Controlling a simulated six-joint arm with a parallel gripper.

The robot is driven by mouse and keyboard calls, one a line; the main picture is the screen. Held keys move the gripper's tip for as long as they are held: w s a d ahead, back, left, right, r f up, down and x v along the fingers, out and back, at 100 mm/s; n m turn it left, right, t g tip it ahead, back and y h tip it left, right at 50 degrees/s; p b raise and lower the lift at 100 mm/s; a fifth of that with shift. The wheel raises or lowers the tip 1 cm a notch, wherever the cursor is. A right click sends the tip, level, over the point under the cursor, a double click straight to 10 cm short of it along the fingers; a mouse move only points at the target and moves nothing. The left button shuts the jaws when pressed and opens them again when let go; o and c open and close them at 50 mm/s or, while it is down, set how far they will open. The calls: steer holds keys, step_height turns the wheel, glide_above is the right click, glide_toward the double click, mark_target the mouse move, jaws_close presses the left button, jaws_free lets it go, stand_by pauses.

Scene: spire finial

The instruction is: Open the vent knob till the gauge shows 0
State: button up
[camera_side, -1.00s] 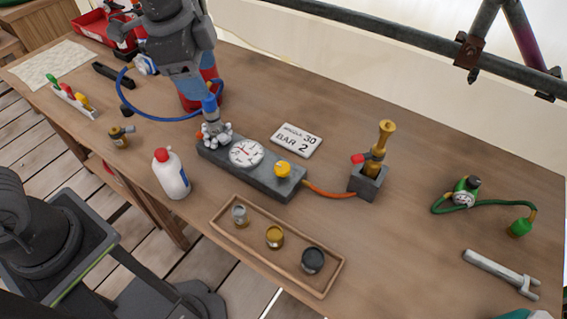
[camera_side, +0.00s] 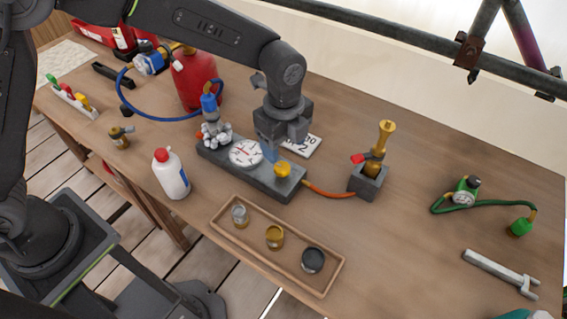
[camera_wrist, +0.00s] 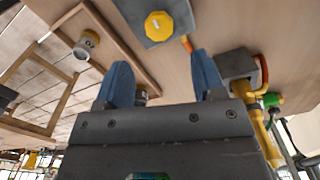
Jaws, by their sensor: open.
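A yellow knob (camera_side: 283,168) sits on the right end of a grey block (camera_side: 262,183). A round white gauge (camera_side: 246,153) with a red needle is set in the middle of the block; its reading is too small to tell. My gripper (camera_side: 270,152) is above the block, close to the knob and just behind it, apart from it. In the wrist view, the knob (camera_wrist: 159,26) shows beyond the two blue fingers of my gripper (camera_wrist: 163,78). The fingers are spread and empty.
An orange hose (camera_side: 330,192) runs from the block to a brass fitting (camera_side: 377,150) on a grey stand. A wooden tray (camera_side: 222,227) with several small pots lies in front. A white bottle (camera_side: 171,174) stands left. A white card (camera_side: 312,147) is partly hidden behind my gripper.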

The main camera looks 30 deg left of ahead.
mark_target(285, 166)
step_height(285, 166, down, 7)
steer(key=shift+f, duration=0.1)
steer(key=shift+c, duration=0.4)
steer(key=c, duration=0.9)
steer(key=shift+o, duration=0.2)
steer(key=shift+n, duration=0.3)
steer(key=n, duration=0.5)
steer(key=shift+w+n, duration=0.15)
steer(key=shift+n, duration=0.15)
steer(key=n, duration=0.5)
steer(key=shift+w+n, duration=0.1)
steer(key=shift+n, duration=0.3)
